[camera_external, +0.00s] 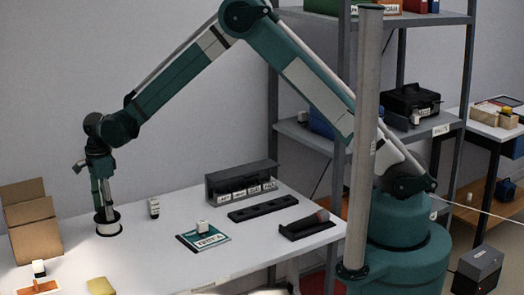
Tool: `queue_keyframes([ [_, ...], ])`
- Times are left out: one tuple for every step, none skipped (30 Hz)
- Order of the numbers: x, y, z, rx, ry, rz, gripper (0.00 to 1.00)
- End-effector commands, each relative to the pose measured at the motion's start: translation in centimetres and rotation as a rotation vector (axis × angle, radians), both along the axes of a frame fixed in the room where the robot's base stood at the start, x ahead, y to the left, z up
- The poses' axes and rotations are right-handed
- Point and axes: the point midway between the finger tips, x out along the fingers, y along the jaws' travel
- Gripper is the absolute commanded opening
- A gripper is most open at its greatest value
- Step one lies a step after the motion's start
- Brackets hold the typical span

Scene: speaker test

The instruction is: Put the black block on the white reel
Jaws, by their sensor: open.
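My gripper (104,206) points down at the left of the white table, right above a short round reel (108,230). The reel has a pale side and dark rims. The fingers are open; they overlap the reel's top in this view, and I cannot tell whether they touch it. A small upright block (154,208), dark with pale faces, stands to the right of the reel, apart from it. I cannot tell for sure whether this is the black block. The top of the reel is partly hidden by the fingers, so what lies on it is unclear.
An open cardboard box (33,228) stands at the left. A teal card (203,238) with a white cube (202,227), a black rack (241,181), a dark slotted strip (262,209) and a dark holder (306,227) lie to the right. A yellow item (101,286) is in front.

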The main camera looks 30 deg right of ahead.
Motion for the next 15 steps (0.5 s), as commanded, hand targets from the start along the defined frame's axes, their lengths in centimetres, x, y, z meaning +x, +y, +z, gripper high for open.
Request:
queue_keyframes([
  [0.0,0.0,0.0,0.0,0.0,0.0,0.45],
  [0.0,0.0,0.0,0.0,0.0,0.0,0.45],
  [0.0,0.0,0.0,0.0,0.0,0.0,0.45],
  [0.0,0.0,0.0,0.0,0.0,0.0,0.45],
  [0.0,0.0,0.1,0.0,0.0,0.0,0.45],
  [0.0,0.0,0.1,0.0,0.0,0.0,0.45],
  [0.0,0.0,0.2,0.0,0.0,0.0,0.45],
  [0.0,0.0,0.3,0.0,0.0,0.0,0.45],
  [0.0,0.0,0.4,0.0,0.0,0.0,0.45],
  [0.0,0.0,0.6,0.0,0.0,0.0,0.45],
  [0.0,0.0,0.9,0.0,0.0,0.0,0.45],
  [0.0,0.0,1.2,0.0,0.0,0.0,0.45],
  [0.0,0.0,1.5,0.0,0.0,0.0,0.45],
  [0.0,0.0,1.8,0.0,0.0,0.0,0.45],
  [0.0,0.0,2.3,0.0,0.0,0.0,0.45],
])
